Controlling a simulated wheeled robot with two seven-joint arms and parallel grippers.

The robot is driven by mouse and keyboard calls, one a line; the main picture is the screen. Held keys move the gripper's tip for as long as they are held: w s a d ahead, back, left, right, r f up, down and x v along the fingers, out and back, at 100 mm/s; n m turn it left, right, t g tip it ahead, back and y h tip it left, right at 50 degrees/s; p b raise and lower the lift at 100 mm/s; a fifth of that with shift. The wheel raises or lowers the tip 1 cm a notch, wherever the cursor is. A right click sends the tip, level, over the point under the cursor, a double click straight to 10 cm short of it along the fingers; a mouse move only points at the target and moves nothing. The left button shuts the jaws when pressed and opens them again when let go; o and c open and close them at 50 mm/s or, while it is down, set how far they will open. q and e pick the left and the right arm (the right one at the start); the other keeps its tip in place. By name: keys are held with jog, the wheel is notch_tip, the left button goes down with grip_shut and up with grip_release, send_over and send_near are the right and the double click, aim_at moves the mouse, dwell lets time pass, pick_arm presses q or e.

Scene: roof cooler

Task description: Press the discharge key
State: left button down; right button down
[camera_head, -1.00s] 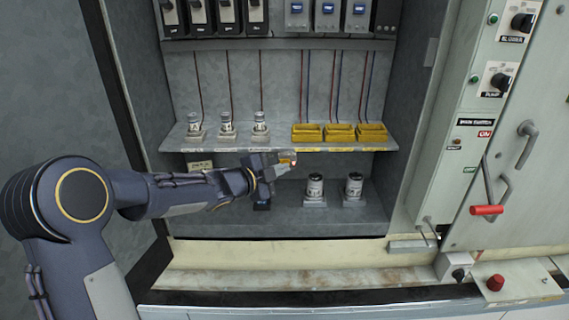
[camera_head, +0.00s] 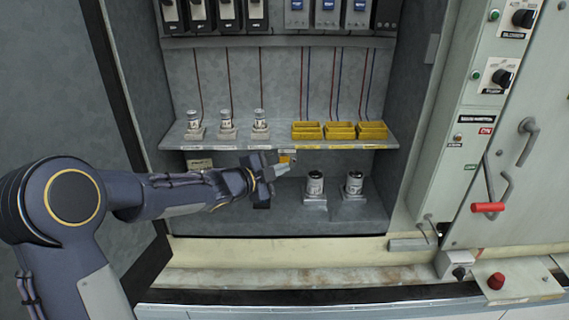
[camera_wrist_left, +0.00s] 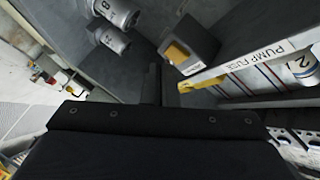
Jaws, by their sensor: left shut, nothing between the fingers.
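A grey box with a yellow key (camera_wrist_left: 178,52) is mounted just under the shelf; the left wrist view shows it up close, with a small label I cannot read. In the head view only a bit of this yellow key (camera_head: 285,159) shows behind my gripper. My left gripper (camera_head: 288,168) is shut and empty, just below and in front of the key. In the left wrist view its dark fingers (camera_wrist_left: 162,85) reach up close to the box's lower left side. I cannot tell whether they touch it. My right gripper is not in view.
The shelf (camera_head: 225,143) above bears several fuses and yellow holders (camera_head: 340,131). Two canisters (camera_head: 315,184) stand on the cabinet floor right of my gripper. A control panel with a red lever (camera_head: 488,207) and a red button (camera_head: 496,281) are at the right.

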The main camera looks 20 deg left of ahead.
pick_arm(q)
jog(key=shift+s, duration=0.1)
jog(key=s, duration=0.1)
jog(key=s+d+b, duration=0.1)
jog(key=s, duration=0.1)
jog(key=s+b, duration=0.1)
jog(key=shift+s+d, duration=0.25)
jog(key=shift+s, duration=0.1)
dwell(0.7)
